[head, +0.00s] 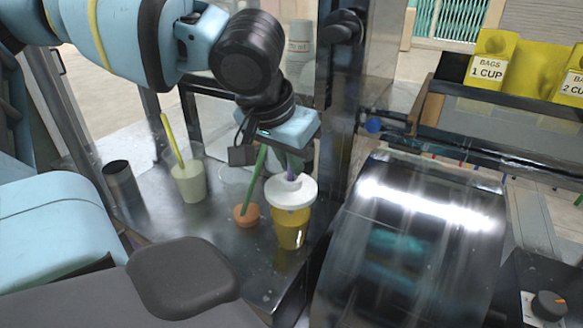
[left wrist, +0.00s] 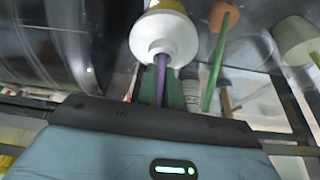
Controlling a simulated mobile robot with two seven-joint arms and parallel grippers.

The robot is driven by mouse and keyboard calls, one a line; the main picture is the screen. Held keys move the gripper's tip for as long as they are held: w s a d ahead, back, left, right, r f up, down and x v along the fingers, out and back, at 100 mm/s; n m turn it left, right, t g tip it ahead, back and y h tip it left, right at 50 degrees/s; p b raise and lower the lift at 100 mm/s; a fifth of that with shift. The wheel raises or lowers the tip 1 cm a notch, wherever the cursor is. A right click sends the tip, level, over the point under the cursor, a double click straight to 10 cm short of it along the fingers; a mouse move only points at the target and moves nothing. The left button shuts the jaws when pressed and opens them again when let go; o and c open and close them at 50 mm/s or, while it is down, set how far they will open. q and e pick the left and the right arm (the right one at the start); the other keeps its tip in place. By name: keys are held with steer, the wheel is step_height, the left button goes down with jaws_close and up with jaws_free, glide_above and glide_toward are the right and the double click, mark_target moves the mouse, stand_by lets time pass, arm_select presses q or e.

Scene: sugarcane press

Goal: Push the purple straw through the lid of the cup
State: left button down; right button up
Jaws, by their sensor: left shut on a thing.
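The cup (head: 291,230) holds yellow juice and stands upright on the metal counter. Its white lid (head: 291,192) is on top; in the left wrist view the lid (left wrist: 164,36) is at the top middle. The purple straw (left wrist: 161,82) runs from the lid's centre to between my left gripper's fingers (left wrist: 161,92). In the head view a short piece of the straw (head: 290,174) shows just above the lid. My left gripper (head: 290,166) is shut on the straw, above the cup. How deep the straw's tip sits is unclear. My right gripper is out of view.
An orange cup (head: 246,217) with a green straw (head: 254,180) stands close left of the juice cup. A pale drink (head: 189,184) with a yellow straw and a dark metal tumbler (head: 122,182) stand further left. The shiny metal press housing (head: 410,240) is to the right.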

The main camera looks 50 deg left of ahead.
arm_select(q)
steer(key=c, duration=1.5)
jaws_free()
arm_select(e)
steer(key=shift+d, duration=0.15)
arm_select(q)
steer(key=shift+o, duration=0.2)
steer(key=shift+r+p, duration=1.4)
steer(key=shift+r, duration=1.1)
steer(key=shift+r+p, duration=0.45)
steer(key=shift+r, duration=0.6)
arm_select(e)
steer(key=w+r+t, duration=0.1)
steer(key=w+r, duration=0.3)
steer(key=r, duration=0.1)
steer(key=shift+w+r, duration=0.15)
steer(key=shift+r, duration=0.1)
